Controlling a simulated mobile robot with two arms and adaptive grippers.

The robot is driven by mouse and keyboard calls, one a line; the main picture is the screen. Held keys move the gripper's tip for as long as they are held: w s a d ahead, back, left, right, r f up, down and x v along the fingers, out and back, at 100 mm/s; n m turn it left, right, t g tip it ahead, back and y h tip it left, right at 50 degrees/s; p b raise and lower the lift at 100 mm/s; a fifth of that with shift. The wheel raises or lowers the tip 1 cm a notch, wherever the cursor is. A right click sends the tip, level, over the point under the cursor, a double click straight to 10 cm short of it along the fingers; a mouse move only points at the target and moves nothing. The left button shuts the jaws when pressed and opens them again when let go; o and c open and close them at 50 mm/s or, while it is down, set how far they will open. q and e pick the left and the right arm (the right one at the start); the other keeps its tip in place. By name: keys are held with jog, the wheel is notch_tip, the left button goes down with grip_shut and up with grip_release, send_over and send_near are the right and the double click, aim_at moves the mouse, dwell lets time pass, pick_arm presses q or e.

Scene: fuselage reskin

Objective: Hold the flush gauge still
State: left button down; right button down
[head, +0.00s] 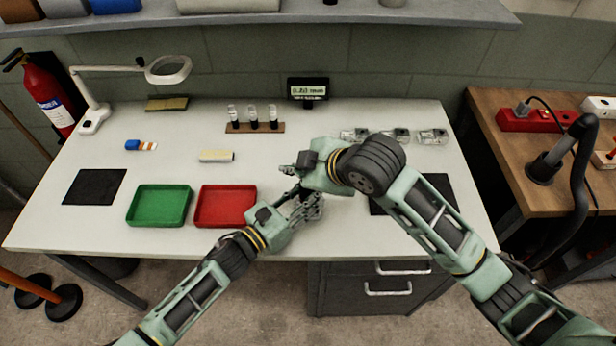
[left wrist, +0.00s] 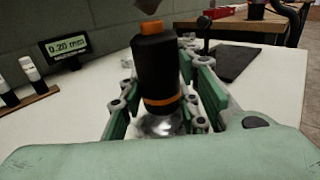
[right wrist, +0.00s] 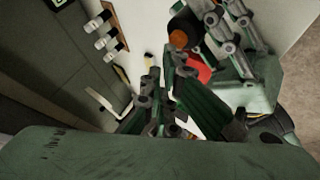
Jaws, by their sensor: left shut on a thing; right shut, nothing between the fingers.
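The flush gauge (left wrist: 157,75) is a black cylinder with an orange top button, an orange band and a shiny base. It stands upright between the fingers of my left gripper (left wrist: 160,105), which is shut on it. In the head view my left gripper (head: 304,205) is at the table's front, right of the red tray; the gauge is mostly hidden there. My right gripper (head: 287,182) is shut and empty, just above and behind the left one. In the right wrist view the gauge's orange button (right wrist: 179,39) shows beside my right fingers (right wrist: 160,85). I cannot tell whether they touch.
A display (left wrist: 67,46) reads 0.20 mm. A red tray (head: 225,224) and a green tray (head: 160,222) lie to the left. A vial rack (head: 255,127) and a cream block (head: 216,156) stand behind. A dark mat (head: 440,188) lies partly under my right arm.

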jog(key=shift+f, duration=0.55)
dwell(0.5)
jog(key=shift+r, duration=1)
jog(key=shift+r, duration=0.1)
jog(key=shift+r, duration=2.4)
pick_arm(q)
jog(key=c, duration=1.2)
grip_release()
